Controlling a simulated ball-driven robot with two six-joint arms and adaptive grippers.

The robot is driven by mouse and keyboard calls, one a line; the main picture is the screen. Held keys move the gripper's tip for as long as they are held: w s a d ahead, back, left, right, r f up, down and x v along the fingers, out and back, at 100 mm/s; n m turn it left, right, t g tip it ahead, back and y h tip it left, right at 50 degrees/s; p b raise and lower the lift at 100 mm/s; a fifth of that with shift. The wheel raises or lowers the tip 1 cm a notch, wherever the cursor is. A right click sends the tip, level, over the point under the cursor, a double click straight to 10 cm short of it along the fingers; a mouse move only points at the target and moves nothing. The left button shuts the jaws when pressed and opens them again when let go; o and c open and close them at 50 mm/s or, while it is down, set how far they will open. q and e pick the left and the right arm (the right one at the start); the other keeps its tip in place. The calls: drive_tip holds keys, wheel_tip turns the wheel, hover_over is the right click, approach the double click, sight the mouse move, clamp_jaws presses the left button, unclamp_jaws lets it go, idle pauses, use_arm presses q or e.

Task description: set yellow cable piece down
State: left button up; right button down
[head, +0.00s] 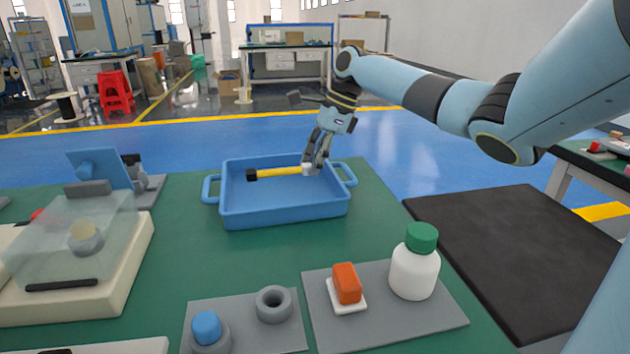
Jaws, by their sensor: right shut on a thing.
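The yellow cable piece (280,172) has a black block at its left end and a whitish end at its right. It lies level within the blue tray (285,213), near the tray's back wall. Whether it touches the tray floor I cannot tell. My right gripper (311,168) reaches into the tray from above and is shut on the right end of the yellow cable piece. Its fingers partly hide that end. My left gripper is not in view.
A white bottle with green cap (414,268) and an orange block (346,283) stand on a grey mat (385,322) in front. A blue-topped part (207,328) and a grey ring (274,304) are nearby. A cream machine with clear cover (75,245) stands left.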

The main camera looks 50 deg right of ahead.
sight(312, 189)
wheel_tip(312, 189, down, 4)
drive_tip(key=shift+r+b, duration=0.1)
drive_tip(key=shift+b, duration=0.5)
drive_tip(key=shift+s+a+f+p, duration=0.1)
drive_tip(key=shift+f+p, duration=0.2)
drive_tip(key=shift+p, duration=0.05)
drive_tip(key=c, duration=1.1)
unclamp_jaws()
drive_tip(key=shift+f, duration=0.25)
